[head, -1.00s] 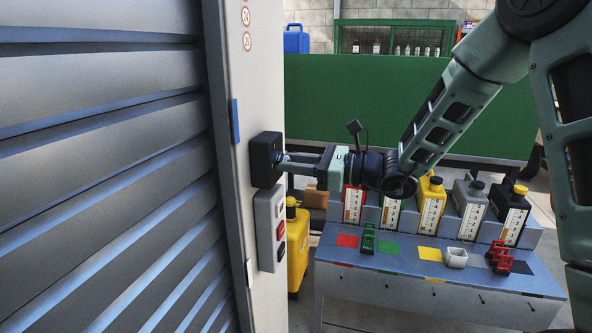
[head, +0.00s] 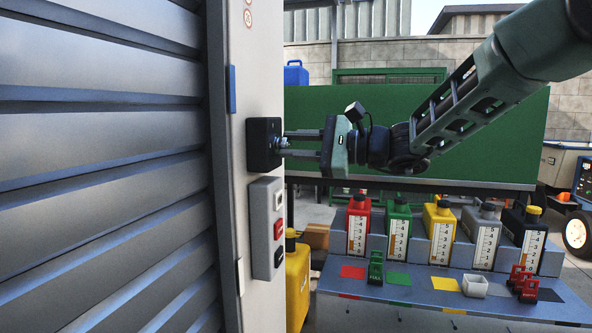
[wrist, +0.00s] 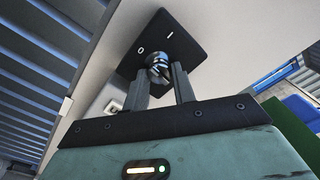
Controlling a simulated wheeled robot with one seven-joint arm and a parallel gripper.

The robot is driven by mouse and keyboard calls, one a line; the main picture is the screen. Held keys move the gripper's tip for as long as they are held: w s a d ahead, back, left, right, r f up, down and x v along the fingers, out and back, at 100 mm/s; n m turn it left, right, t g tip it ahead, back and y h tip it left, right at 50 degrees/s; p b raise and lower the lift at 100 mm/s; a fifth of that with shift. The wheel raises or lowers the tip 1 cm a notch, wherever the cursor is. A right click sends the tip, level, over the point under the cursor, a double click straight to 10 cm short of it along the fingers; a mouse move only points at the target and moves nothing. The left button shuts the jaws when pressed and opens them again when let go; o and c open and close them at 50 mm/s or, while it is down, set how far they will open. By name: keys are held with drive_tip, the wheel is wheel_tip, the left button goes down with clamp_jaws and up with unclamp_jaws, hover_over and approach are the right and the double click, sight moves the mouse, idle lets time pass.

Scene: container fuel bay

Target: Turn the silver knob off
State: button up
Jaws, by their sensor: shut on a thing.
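The silver knob (head: 281,143) sticks out of a black square plate (head: 264,144) on the pale upright panel edge in the head view. In the wrist view the round metal knob (wrist: 158,66) sits between my fingertips, and the black plate (wrist: 183,42) carries a white O and a white I mark. My gripper (head: 290,143) is shut on the knob, its fingers one above the other in the head view; the wrist view shows the fingertips (wrist: 163,75) on either side of it. The fingers partly hide the knob, and I cannot tell which mark it points to.
A grey button box (head: 267,228) hangs just below the plate. Grey slats (head: 100,160) fill the left. A bench (head: 420,288) with several coloured bottles stands lower right, below my arm. A green container (head: 330,108) is behind.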

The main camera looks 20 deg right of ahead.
drive_tip(key=shift+f+n+b, duration=0.15)
drive_tip(key=shift+n+b, duration=0.45)
drive_tip(key=shift+b, duration=0.2)
drive_tip(key=o, duration=1)
drive_tip(key=v, duration=1.7)
drive_tip(key=shift+s+d, duration=0.15)
drive_tip(key=shift+d, duration=0.05)
